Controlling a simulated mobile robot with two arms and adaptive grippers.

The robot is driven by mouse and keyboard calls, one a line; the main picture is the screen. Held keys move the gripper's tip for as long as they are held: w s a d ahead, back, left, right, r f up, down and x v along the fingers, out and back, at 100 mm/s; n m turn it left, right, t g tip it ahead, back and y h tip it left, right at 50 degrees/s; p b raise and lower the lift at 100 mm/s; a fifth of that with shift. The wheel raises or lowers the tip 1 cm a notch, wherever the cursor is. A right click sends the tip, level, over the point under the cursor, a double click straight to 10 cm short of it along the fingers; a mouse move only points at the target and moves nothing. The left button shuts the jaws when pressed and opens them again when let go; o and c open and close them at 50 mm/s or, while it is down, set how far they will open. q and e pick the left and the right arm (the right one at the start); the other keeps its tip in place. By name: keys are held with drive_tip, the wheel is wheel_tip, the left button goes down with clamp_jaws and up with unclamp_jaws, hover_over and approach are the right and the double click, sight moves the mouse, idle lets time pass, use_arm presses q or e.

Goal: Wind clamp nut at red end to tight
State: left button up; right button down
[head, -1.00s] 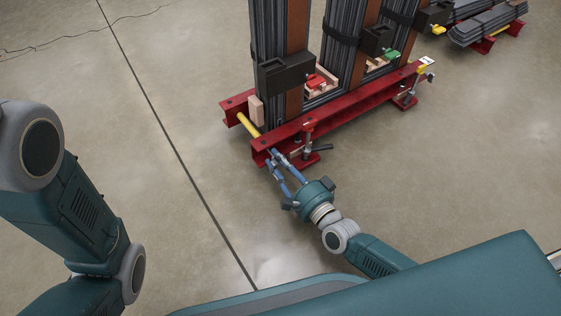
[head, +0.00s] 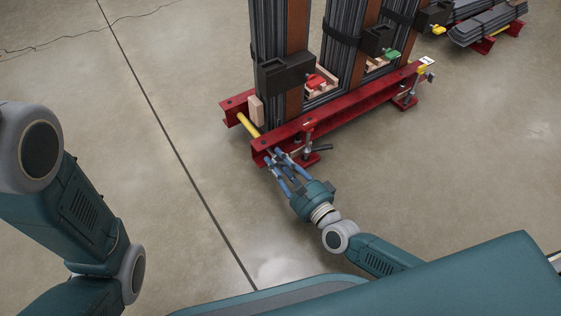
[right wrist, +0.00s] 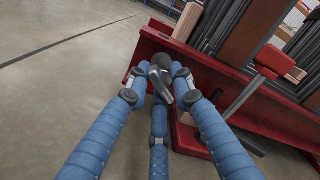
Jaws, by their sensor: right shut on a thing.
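The clamp nut (right wrist: 162,80) is a dark grey metal piece at the near left end of the red beam (head: 345,108). In the right wrist view it sits between my fingertips, partly hidden by them. My right gripper (head: 279,160) has three blue fingers, and it also shows in the right wrist view (right wrist: 158,82). It is shut on the nut, with its fingertips close to the beam's end. How tight the nut is cannot be told. My left arm shows at the left of the head view, but its gripper is out of view.
Tall dark stacked cores (head: 268,35) stand on the red beams. A yellow rod (head: 247,124) runs between the beams at the left end. A red-topped screw with a dark handle (head: 318,149) stands just right of my fingers. Open floor lies left.

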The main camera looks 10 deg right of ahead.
drive_tip(key=shift+r, duration=0.3)
drive_tip(key=m, duration=0.4)
drive_tip(key=shift+m, duration=0.4)
drive_tip(key=m, duration=0.2)
drive_tip(key=shift+m, duration=0.4)
drive_tip(key=c, duration=1.8)
unclamp_jaws()
drive_tip(key=shift+m, duration=0.4)
drive_tip(key=o, duration=0.4)
drive_tip(key=shift+r, duration=0.1)
drive_tip(key=shift+c, duration=0.2)
drive_tip(key=shift+f, duration=0.2)
